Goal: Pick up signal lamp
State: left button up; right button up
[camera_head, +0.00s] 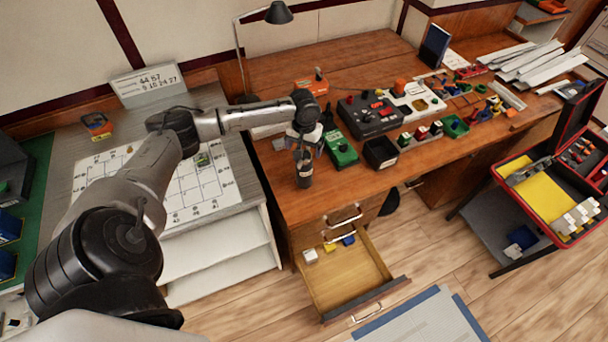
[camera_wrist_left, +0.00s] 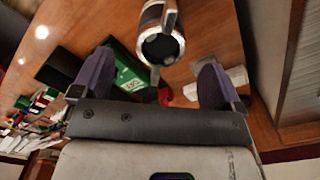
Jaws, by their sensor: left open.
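The signal lamp appears to be the dark cylinder with a metal band (camera_head: 304,170), upright on the wooden desk near its front left edge. In the left wrist view the lamp (camera_wrist_left: 161,46) shows its round dark end and bright metal sides, ahead of and between the fingers. My left gripper (camera_head: 305,143) is just behind and above the lamp in the head view, its fingers partly hidden. In the left wrist view the left gripper (camera_wrist_left: 157,62) has its two purple fingers wide apart, with no visible contact with the lamp. My right gripper is in neither view.
A green box (camera_head: 340,149) and an open black bin (camera_head: 380,153) stand right of the lamp. A control box with red buttons (camera_head: 369,115) is behind them. An open drawer (camera_head: 352,268) juts out below the desk edge. A desk lamp (camera_head: 278,13) stands at the back.

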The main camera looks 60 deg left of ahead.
aim_at(304, 159)
pick_arm(q)
notch_tip(304, 159, down, 4)
jog(key=shift+a+f+p, duration=0.1)
jog(key=shift+f+p, duration=0.05)
jog(key=shift+p, duration=0.6)
jog(key=shift+f, duration=0.6)
jog(key=c, duration=1.6)
jog(key=shift+r, duration=0.1)
grip_shut()
jog(key=shift+r, duration=0.1)
